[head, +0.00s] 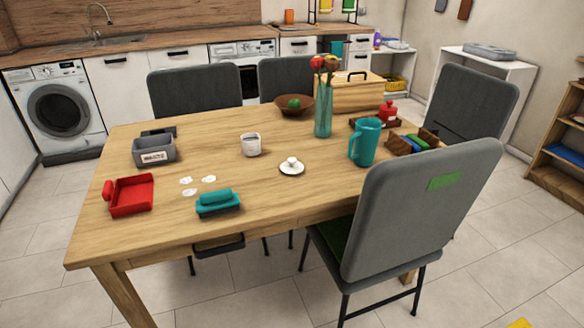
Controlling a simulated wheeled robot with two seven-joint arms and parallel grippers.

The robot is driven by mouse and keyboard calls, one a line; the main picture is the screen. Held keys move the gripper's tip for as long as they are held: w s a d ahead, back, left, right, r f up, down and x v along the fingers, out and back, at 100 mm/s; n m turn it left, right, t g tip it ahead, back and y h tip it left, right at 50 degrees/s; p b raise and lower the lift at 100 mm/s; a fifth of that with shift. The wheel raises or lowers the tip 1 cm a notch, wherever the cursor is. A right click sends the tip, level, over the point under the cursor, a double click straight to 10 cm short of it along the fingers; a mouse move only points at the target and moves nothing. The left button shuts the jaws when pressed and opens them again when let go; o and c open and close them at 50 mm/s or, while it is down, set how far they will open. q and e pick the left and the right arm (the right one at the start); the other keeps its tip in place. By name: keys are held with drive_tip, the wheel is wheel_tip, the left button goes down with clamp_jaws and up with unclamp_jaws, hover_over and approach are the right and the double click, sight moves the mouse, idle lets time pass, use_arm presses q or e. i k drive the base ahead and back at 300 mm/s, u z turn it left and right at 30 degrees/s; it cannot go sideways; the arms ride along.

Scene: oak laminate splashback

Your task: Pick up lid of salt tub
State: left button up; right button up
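A small white round lid with a knob (292,167) lies on the wooden table, near its middle. A pale grey-white tub (251,146) stands behind it and to its left, apart from it. I take this to be the salt tub; its label is too small to read. Neither of my grippers is in view.
The table (265,195) also holds a teal brush-like object (218,203), a red dustpan-like tray (131,195), a grey bin (154,150), white scraps (189,192), a teal pitcher (365,142) and a vase (323,110). A grey chair (420,215) stands at the front right. Table around the lid is clear.

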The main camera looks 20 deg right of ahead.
sight(291, 167)
drive_tip(key=z, duration=0.55)
drive_tip(key=k, duration=0.65)
drive_tip(key=z, duration=0.35)
drive_tip(key=i, duration=1.35)
drive_tip(key=u, duration=0.65)
